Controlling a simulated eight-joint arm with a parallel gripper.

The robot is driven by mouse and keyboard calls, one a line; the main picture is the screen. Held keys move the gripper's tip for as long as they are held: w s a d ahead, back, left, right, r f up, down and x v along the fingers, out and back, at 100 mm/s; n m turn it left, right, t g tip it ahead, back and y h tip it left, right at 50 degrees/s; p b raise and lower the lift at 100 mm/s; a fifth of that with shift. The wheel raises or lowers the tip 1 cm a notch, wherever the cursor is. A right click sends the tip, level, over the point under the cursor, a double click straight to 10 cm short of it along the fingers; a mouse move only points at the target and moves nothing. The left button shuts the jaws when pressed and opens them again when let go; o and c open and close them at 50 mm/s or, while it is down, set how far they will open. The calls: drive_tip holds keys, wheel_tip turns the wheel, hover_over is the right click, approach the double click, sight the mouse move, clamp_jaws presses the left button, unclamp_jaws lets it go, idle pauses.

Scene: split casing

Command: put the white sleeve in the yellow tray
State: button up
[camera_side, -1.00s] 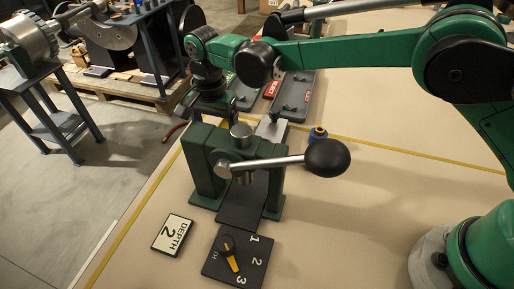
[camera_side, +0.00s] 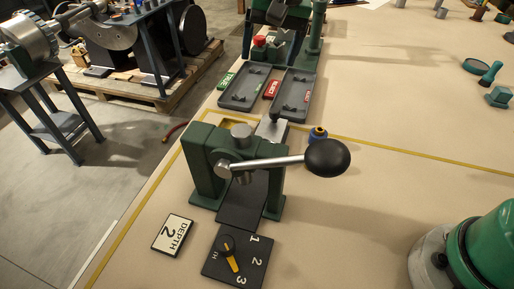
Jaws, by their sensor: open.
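I cannot make out the white sleeve in this view. A small yellow patch (camera_side: 229,124) shows just behind the green lever press (camera_side: 207,165); the press hides part of it, and I cannot tell whether it is the yellow tray. My gripper is out of view; only my green base shows at the lower right.
The press's lever ends in a black ball (camera_side: 327,158), with a blue part (camera_side: 318,134) behind it. Two grey trays (camera_side: 243,104) (camera_side: 308,117) stand behind. The table's right middle is clear.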

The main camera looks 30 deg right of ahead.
drive_tip(key=s+d+f+n+t, duration=0.4)
drive_tip(key=s+d+f+n, duration=0.1)
drive_tip(key=s+d, duration=0.6)
drive_tip(key=shift+s+d+f+n+t+h, duration=0.2)
drive_tip(key=shift+s+d+n+t+h, duration=0.15)
drive_tip(key=shift+s, duration=0.2)
idle(0.4)
